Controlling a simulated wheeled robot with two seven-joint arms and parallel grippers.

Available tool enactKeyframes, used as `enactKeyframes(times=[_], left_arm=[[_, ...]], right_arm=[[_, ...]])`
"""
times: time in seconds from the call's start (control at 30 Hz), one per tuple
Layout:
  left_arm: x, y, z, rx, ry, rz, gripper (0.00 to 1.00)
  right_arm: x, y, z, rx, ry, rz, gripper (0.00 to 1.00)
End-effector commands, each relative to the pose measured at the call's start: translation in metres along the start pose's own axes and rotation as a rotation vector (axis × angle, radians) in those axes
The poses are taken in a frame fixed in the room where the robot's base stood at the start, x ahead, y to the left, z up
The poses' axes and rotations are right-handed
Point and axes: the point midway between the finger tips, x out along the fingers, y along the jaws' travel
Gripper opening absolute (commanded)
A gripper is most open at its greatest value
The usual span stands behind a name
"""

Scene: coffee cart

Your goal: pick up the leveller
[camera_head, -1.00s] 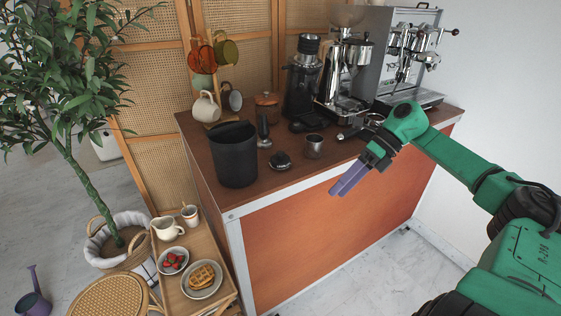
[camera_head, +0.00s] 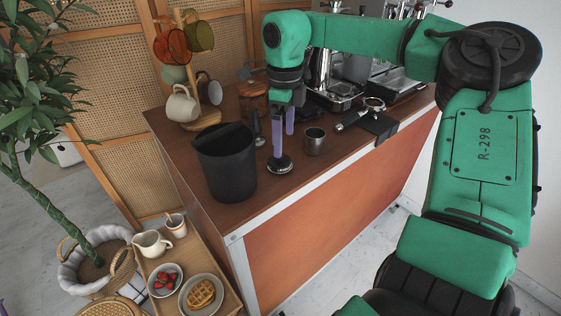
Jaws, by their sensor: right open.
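The leveller (camera_head: 279,167), a low round dark disc with a metal rim, lies on the brown cart top (camera_head: 330,162) near its front edge, between the black bin and a small metal cup. My right gripper (camera_head: 283,147) points down from above with its two purple fingers apart. Its fingertips are just over the leveller and overlap its back part in the view. I cannot tell whether they touch it. Nothing shows between the fingers. My left gripper is out of view.
The black bin (camera_head: 226,170) stands close to the left, the metal cup (camera_head: 314,142) close to the right. A slim upright tool (camera_head: 257,130) stands behind left. A portafilter (camera_head: 362,115) lies farther right. A mug tree (camera_head: 185,98) stands at the back left.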

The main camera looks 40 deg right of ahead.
Motion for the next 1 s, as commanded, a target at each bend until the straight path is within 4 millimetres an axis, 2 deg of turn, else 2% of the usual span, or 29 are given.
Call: enactKeyframes(times=[0.13,0.3,0.4,0.63,0.67,0.8,0.87,1.0], left_arm=[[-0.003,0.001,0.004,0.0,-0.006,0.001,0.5],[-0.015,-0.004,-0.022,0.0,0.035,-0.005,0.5],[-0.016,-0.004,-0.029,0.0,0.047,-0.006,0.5],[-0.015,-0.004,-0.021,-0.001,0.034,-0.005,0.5],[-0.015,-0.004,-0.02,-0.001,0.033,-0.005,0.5],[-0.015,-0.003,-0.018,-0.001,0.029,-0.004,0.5],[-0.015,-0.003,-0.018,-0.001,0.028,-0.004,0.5],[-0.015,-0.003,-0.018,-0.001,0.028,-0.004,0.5]], right_arm=[[0.02,0.0,0.0,0.001,0.001,0.002,1.0],[0.049,-0.005,0.004,0.001,0.004,0.005,1.0],[0.066,-0.005,0.004,0.001,0.001,0.002,1.0],[0.071,-0.005,0.004,0.002,-0.001,0.0,1.0],[0.071,-0.005,0.004,0.002,-0.001,0.0,0.92],[0.071,-0.005,0.004,0.002,-0.001,0.0,0.39],[0.071,-0.005,0.004,0.002,-0.001,-0.001,0.16],[0.07,-0.006,0.005,0.002,-0.002,-0.001,0.16]])
